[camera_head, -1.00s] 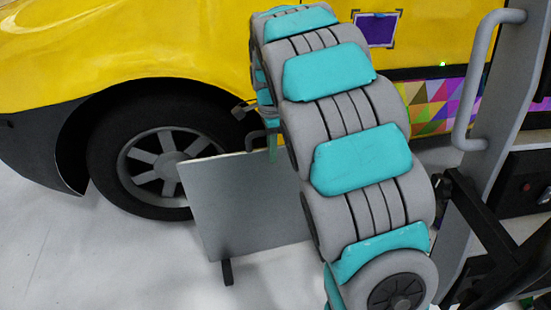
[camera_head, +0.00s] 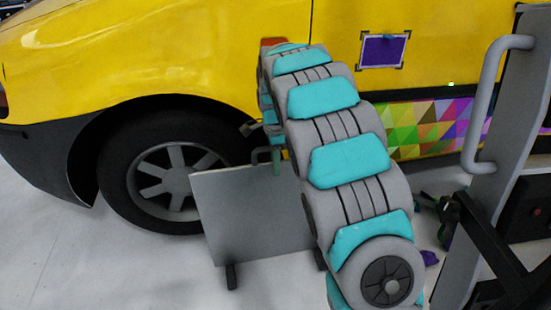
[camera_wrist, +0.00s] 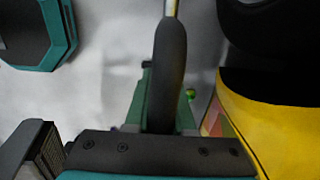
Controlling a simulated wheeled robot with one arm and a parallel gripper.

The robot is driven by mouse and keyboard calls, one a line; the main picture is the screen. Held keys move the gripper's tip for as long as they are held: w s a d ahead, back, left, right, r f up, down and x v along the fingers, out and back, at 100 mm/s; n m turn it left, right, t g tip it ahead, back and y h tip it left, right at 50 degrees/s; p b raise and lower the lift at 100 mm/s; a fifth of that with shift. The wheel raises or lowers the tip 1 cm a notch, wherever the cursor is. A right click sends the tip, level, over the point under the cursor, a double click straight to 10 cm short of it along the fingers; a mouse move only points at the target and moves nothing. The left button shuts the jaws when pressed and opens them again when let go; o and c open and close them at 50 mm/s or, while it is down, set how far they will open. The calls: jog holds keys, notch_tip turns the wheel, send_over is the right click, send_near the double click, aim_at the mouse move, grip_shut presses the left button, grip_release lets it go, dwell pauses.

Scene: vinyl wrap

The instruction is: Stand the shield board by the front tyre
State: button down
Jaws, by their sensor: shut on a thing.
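The shield board (camera_head: 250,215) is a flat grey panel, upright, with short black feet below. It is in front of the yellow vehicle's front tyre (camera_head: 120,185) and overlaps the wheel's right side in the head view. Its feet look at or very near the floor; contact is unclear. My gripper (camera_head: 270,158) is at the board's top edge, shut on its handle and partly hidden by my arm. In the wrist view, my gripper's green fingers (camera_wrist: 163,105) flank the dark handle (camera_wrist: 170,60), and the board's thin edge (camera_wrist: 171,8) shows beyond it.
The yellow vehicle (camera_head: 150,50) fills the back, with a purple square (camera_head: 385,50) and a colourful triangle band (camera_head: 425,125) on its side. Pale floor (camera_head: 90,265) is clear at the front left. A grey panel with a handrail (camera_head: 485,110) stands at the right.

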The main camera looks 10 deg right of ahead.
jog(key=shift+f, duration=0.25)
jog(key=c, duration=0.8)
grip_release()
jog(key=shift+o, duration=0.2)
